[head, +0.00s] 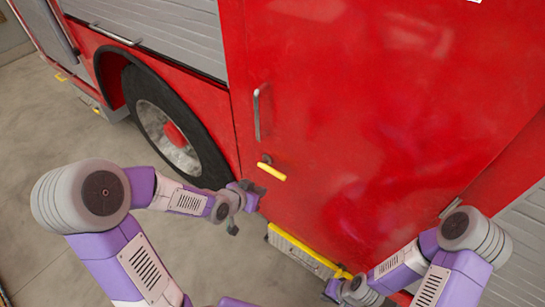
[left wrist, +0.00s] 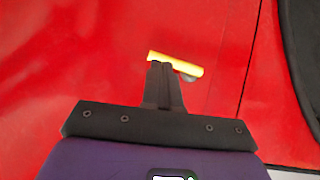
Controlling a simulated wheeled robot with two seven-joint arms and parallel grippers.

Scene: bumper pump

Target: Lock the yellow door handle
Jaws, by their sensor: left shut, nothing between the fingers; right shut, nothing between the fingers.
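The yellow door handle (head: 271,172) is a short bar on the red door (head: 345,130). In the head view it slants down to the right from a small dark mount at its upper left. It also shows in the left wrist view (left wrist: 180,64), just beyond the tips of my left gripper (left wrist: 163,66), which overlap its lower edge. I cannot tell whether they touch. My left gripper (head: 260,190) is shut and empty, just below the handle in the head view. My right gripper (head: 333,288) is shut and empty, low near the door's bottom edge, away from the handle.
A vertical metal grab bar (head: 257,112) is on the door above the yellow handle. A wheel (head: 165,125) stands left of the door. A yellow-edged step (head: 300,252) juts out below the door. Concrete floor (head: 50,130) is clear at left.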

